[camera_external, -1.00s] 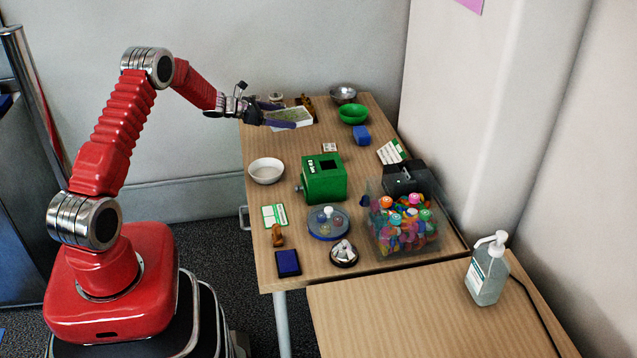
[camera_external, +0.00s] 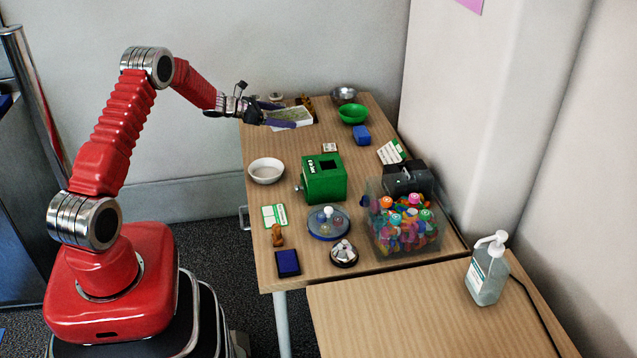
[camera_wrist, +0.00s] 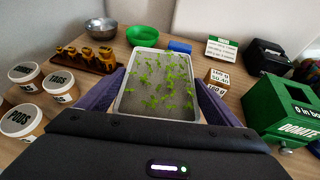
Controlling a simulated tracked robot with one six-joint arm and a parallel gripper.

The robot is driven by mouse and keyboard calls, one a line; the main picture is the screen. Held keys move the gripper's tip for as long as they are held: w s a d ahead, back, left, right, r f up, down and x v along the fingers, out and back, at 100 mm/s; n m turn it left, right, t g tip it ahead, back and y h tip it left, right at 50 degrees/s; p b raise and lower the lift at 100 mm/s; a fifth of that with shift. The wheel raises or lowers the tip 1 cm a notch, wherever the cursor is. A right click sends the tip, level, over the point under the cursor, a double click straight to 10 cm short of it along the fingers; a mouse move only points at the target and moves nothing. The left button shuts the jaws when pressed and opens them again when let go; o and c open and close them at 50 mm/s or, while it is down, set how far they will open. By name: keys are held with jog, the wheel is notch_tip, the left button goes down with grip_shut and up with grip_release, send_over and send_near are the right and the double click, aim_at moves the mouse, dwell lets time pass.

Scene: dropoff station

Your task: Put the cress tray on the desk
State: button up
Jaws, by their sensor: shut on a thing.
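The cress tray (camera_external: 301,115) is a shallow white tray with small green seedlings. It is at the far left end of the wooden desk (camera_external: 298,216). In the wrist view the cress tray (camera_wrist: 158,90) lies straight ahead, level, between two purple fingers. My gripper (camera_external: 281,115) is shut on the tray, with one finger along each side; it also shows in the wrist view (camera_wrist: 160,102). I cannot tell whether the tray's underside touches the desk.
Labelled tubs (camera_wrist: 60,86) stand left of the tray, and a wooden rack (camera_wrist: 92,58) is close beyond its left side. A green donation box (camera_external: 325,182) stands mid-desk.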

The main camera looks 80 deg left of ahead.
jog(key=shift+r, duration=0.15)
notch_tip(320, 180, up, 11)
jog(key=w+d+m+h, duration=0.25)
jog(key=w+d, duration=0.45)
jog(key=d, duration=0.6)
jog(key=w+d+m+g+h, duration=0.1)
jog(key=w+d+m+h, duration=0.15)
jog(key=w+d, duration=0.7)
jog(key=w+d+m+h, duration=0.2)
jog(key=w+d+h, duration=0.15)
jog(key=d, duration=1.35)
jog(key=d+m+g+h, duration=0.1)
jog(key=d, duration=0.6)
jog(key=d+m+g+h, duration=0.1)
jog(key=d, duration=0.6)
jog(key=d+m+g+h, duration=0.1)
jog(key=d+m, duration=0.1)
jog(key=d, duration=0.6)
jog(key=shift+w+d, duration=0.1)
jog(key=shift+w, duration=0.05)
jog(key=s+d+m+g+h, duration=0.1)
jog(key=s+d+m+g, duration=0.15)
jog(key=d, duration=0.85)
jog(key=s+d+m+g+h, duration=0.2)
jog(key=s+d, duration=0.2)
jog(key=d, duration=0.7)
notch_tip(320, 180, down, 11)
jog(key=shift+s+a, duration=0.15)
jog(key=shift+a, duration=0.05)
jog(key=shift+t, duration=0.25)
